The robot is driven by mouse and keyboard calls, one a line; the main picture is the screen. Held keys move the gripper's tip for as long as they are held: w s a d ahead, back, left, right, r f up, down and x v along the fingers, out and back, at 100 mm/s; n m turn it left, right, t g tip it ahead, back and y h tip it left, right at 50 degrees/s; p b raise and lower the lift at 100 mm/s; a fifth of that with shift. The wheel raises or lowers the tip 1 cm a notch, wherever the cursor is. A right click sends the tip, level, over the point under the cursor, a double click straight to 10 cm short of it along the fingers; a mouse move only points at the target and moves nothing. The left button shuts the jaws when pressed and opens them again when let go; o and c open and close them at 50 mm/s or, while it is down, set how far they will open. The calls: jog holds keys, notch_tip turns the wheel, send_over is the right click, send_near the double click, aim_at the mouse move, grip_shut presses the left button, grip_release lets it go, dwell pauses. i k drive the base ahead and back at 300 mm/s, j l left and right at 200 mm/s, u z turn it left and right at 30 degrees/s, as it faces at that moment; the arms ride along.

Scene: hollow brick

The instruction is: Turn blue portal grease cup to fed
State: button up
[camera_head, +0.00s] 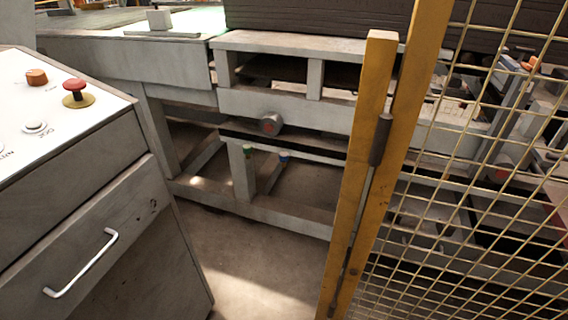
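A small cup with a blue band (284,156) sits under the dark rail of the grey machine frame, near the middle of the view. It is too small to read any marking or its turned position. A similar small cup with a green band (248,151) is to its left, at the top of a frame leg. My gripper is not in view, so nothing shows touching either cup.
A control desk (75,185) with a red mushroom button (75,91) and a drawer handle stands at the left. A yellow post and mesh fence (470,170) block the right. Bare floor (260,255) lies between them. A round grey part (270,123) projects above the cups.

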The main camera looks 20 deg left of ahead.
aim_at(283, 155)
jog(key=i+j+u, duration=0.2)
jog(key=i+j, duration=0.15)
jog(key=i+j+u, duration=0.2)
jog(key=i, duration=0.4)
jog(key=i+j+u, duration=0.2)
jog(key=i, duration=0.3)
